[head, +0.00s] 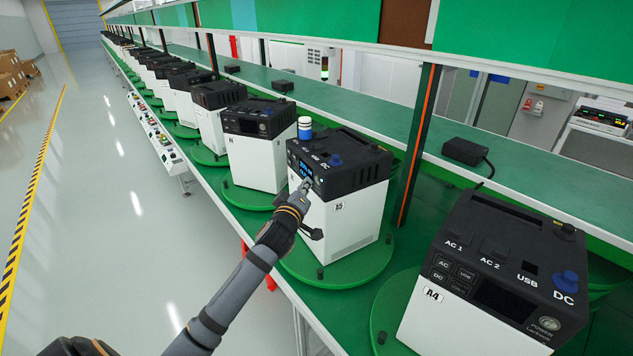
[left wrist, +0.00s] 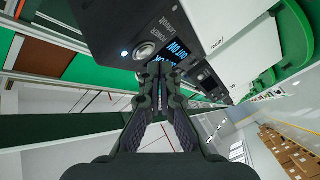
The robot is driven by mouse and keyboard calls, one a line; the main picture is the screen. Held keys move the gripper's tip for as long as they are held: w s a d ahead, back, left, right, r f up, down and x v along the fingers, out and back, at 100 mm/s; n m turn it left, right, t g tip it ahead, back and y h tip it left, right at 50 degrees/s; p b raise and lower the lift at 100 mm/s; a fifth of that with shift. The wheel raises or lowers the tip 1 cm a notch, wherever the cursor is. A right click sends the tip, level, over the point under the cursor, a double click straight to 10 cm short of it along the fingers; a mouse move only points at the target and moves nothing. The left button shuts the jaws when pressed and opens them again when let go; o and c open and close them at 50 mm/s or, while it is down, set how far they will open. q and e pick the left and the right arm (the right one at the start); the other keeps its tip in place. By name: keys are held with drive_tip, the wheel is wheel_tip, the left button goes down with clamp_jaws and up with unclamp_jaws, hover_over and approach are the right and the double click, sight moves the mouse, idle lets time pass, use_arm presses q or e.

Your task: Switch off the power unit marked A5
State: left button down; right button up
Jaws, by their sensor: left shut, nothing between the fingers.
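The power unit marked A5 (head: 345,222) is a white box with a black top on a green turntable. Its display is lit with blue text in the head view (head: 305,172) and in the left wrist view (left wrist: 184,48). A round silver power button (left wrist: 145,50) and a small lit light (left wrist: 124,53) show beside the display. My left gripper (head: 306,186) is shut and empty, its fingertips (left wrist: 160,68) at the front panel near the button and display. I cannot tell whether they touch the panel. My right gripper is not in view.
Unit A4 (head: 425,318), with a dark display, stands at the near right. Another unit (head: 258,160) stands to the left, and a long row recedes behind it. A blue-and-white cylinder (head: 305,128) shows at A5's back left. The aisle floor (head: 110,190) is clear.

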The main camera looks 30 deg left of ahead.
use_arm(q)
drive_tip(key=shift+w, duration=0.1)
idle(0.7)
drive_tip(key=shift+w+d, duration=0.2)
drive_tip(key=shift+w, duration=0.05)
drive_tip(key=shift+w+d, duration=0.15)
drive_tip(key=shift+w, duration=0.15)
idle(0.7)
drive_tip(key=shift+s, duration=0.15)
drive_tip(key=shift+s+a, duration=0.4)
drive_tip(key=shift+s, duration=0.15)
drive_tip(key=s, duration=0.1)
drive_tip(key=s+a, duration=0.2)
drive_tip(key=s, duration=0.1)
drive_tip(key=shift+s+a, duration=0.1)
drive_tip(key=shift+a, duration=0.15)
